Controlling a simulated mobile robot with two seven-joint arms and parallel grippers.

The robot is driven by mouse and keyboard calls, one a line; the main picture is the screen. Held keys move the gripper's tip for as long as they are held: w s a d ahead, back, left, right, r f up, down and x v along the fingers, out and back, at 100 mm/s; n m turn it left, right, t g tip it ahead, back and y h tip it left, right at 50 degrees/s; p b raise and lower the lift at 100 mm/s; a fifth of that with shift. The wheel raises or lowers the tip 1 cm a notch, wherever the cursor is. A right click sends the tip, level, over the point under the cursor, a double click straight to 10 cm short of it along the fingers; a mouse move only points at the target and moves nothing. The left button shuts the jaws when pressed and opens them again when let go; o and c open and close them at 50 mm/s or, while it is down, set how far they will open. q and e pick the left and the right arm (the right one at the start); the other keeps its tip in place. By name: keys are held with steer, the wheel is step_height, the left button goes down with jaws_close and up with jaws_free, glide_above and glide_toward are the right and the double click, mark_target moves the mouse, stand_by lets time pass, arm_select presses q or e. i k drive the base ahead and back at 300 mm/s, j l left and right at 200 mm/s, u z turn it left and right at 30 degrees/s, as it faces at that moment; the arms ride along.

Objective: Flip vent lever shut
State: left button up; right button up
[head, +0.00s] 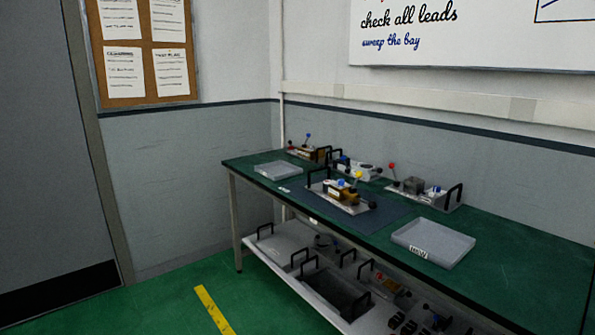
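I cannot tell which part is the vent lever at this distance. A device with a yellow-knobbed lever (357,175), a brown body and black handles sits on a dark mat (385,215) at the middle of the bench. Behind it, a white device (360,172) has a red-knobbed lever (391,166) standing up. A brown device (312,153) at the far left has red and blue knobs. A grey device (413,185) with a blue part sits to the right. Neither of my grippers is in view.
The devices stand on a green-topped bench (510,265) along the wall. A grey tray (278,170) lies at left and a labelled tray (433,242) at right. A lower shelf (283,252) holds trays and parts. The green floor in front is clear, with a yellow strip (213,309).

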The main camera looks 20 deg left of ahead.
mark_target(358, 174)
steer(key=u, duration=0.3)
steer(key=i+j+z, duration=0.2)
steer(key=i, duration=0.35)
steer(key=i+j+z, duration=0.2)
steer(key=i, duration=0.3)
steer(key=i+j+z, duration=0.25)
steer(key=i+j, duration=0.2)
steer(key=i, duration=0.05)
